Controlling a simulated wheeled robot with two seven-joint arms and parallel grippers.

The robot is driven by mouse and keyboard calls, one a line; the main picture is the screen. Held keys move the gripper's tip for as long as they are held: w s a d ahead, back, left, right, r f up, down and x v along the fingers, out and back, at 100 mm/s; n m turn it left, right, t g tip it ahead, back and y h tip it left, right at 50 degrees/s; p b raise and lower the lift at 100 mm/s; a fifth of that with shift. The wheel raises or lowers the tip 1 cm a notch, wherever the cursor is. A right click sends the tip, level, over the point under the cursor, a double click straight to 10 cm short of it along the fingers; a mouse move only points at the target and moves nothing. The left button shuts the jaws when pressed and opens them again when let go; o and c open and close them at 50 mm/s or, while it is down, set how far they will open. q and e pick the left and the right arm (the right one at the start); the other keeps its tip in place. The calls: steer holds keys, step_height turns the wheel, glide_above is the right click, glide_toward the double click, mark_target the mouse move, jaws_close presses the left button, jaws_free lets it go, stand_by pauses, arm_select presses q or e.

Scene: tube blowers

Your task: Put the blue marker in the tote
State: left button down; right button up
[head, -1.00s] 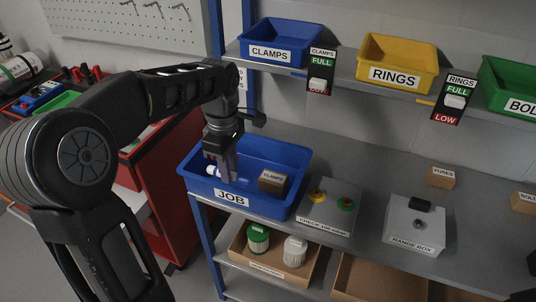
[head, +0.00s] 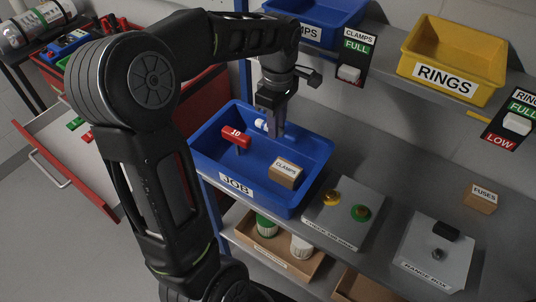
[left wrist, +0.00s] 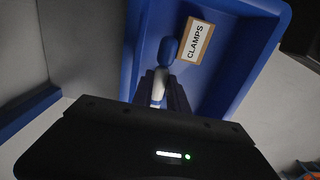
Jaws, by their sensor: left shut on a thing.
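The tote is the blue bin labelled JOB (head: 207,165) at the shelf's left end; it also fills the left wrist view (left wrist: 239,77). My left gripper (head: 273,127) points down over the rear part of the tote. It is shut on the blue marker, which has a blue cap and a white body in the left wrist view (left wrist: 167,52). In the head view only a small white part of the marker (head: 261,124) shows beside the fingers. I cannot tell whether the marker touches the tote floor. My right gripper is not in view.
In the tote lie a red item labelled 10 (head: 236,140) and a CLAMPS box (head: 286,172). A button panel (head: 340,213) and a range box (head: 433,253) stand to the right. An open red drawer (head: 75,170) is at left.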

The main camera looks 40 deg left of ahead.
arm_select(q)
glide_above(276, 156)
steer(key=shift+f, duration=2.4)
steer(key=shift+f, duration=1.9)
steer(key=shift+f, duration=0.1)
steer(key=c, duration=1.3)
jaws_free()
step_height(276, 156, up, 12)
steer(key=shift+r, duration=0.15)
